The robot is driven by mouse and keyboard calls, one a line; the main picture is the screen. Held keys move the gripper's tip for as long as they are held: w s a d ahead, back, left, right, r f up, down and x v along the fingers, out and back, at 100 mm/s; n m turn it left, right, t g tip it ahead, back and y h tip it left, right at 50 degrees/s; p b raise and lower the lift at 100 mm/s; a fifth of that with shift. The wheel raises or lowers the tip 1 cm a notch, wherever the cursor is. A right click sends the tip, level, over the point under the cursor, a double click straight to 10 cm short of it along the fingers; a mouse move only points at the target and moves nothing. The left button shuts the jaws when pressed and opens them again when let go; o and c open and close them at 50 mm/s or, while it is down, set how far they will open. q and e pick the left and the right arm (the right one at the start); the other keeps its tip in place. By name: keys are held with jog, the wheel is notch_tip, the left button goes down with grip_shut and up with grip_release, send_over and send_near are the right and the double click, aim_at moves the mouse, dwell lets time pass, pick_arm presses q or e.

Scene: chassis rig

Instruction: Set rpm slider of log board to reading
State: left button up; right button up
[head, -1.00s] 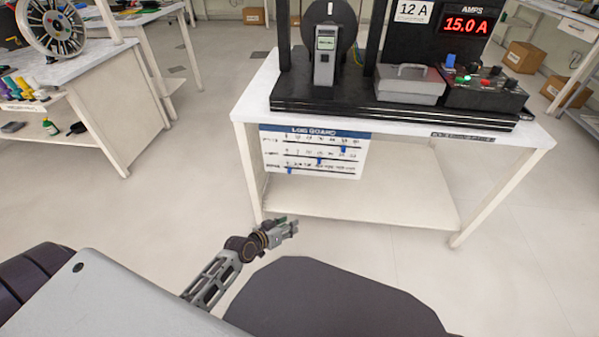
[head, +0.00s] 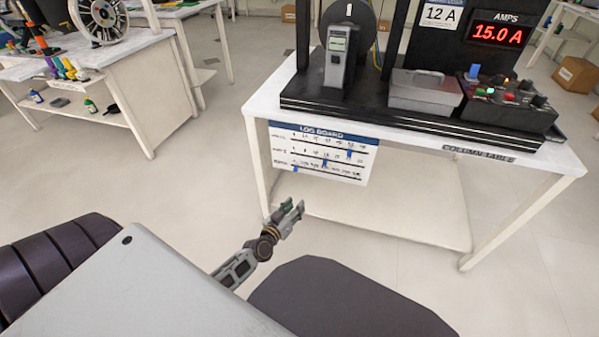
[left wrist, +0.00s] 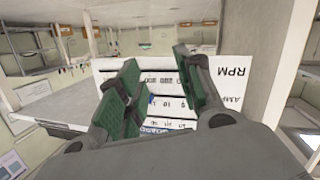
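The log board (head: 330,171) hangs on the front of the bench, with three slider rows. In the head view, the bottom row's blue slider (head: 295,170) is near its left end. In the left wrist view the board (left wrist: 228,98) is upside down with "RPM" on its top row; I cannot make out that row's slider there. My left gripper (head: 293,207) is in front of and below the board, apart from it. Its green-padded fingers (left wrist: 156,62) are spread and empty. A grey handheld meter (head: 338,62) stands on the bench; its reading is too small to read. My right gripper is not in view.
The bench (head: 420,141) carries a red display (head: 499,34) showing 15.0 A, a "12 A" card (head: 440,12), a grey box (head: 425,93) and a knob panel (head: 503,98). A bench leg (head: 257,168) stands left of the board. Floor in front is clear.

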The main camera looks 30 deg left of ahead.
aim_at(295, 170)
pick_arm(q)
jog(key=a+r+y, duration=0.2)
jog(key=a+r+t+y, duration=0.1)
jog(key=a+r+y, duration=0.1)
jog(key=shift+a+t, duration=0.2)
jog(key=shift+t, duration=0.1)
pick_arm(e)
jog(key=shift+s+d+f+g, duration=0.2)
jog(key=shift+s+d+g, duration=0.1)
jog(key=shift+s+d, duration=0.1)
pick_arm(q)
jog(key=shift+f, duration=0.1)
